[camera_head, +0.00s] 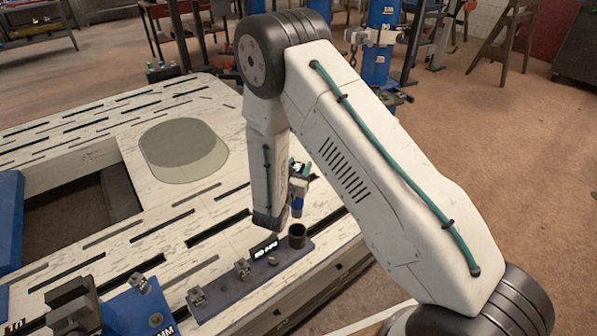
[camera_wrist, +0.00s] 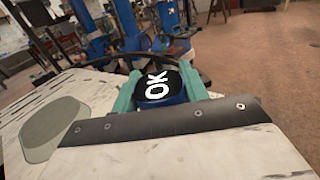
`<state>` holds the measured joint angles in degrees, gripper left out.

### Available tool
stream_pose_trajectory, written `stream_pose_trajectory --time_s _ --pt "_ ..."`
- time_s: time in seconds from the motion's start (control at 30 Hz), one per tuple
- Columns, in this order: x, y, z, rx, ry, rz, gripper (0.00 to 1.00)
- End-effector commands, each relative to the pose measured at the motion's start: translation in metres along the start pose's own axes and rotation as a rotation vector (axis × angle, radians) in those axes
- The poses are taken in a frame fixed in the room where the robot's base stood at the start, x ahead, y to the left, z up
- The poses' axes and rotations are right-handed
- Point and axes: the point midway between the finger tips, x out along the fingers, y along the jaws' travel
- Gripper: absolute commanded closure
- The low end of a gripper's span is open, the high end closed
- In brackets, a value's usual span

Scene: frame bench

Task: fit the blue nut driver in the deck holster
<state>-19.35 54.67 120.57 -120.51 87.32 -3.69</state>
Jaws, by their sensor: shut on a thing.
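The blue nut driver (camera_head: 299,203) hangs in the head view, its blue part low in my gripper (camera_head: 299,173). The deck holster looks to be the dark round cup (camera_head: 297,236) at the right end of a grey-blue strip on the bench. The driver is above the cup and appears apart from it. My arm hides part of the gripper, and the driver's lower tip is hard to make out.
The strip (camera_head: 222,298) also bears a black label (camera_head: 264,248) and small metal clamps (camera_head: 242,268). A grey-green rounded block (camera_head: 183,150) lies on the slotted pale bench (camera_head: 120,252). Blue fixtures (camera_head: 138,310) stand at the front left. The bench has a large opening at left.

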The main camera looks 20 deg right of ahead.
Motion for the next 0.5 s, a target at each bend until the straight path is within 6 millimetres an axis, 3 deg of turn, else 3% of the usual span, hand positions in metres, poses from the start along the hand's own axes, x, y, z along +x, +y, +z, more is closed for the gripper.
stream_pose_trajectory --time_s 0.13,0.5 --pt "-0.0047 -0.0015 -0.0117 -0.004 -0.006 -0.030 1.00" --pt "-0.0056 -0.0021 -0.0128 -0.005 -0.008 -0.035 1.00"
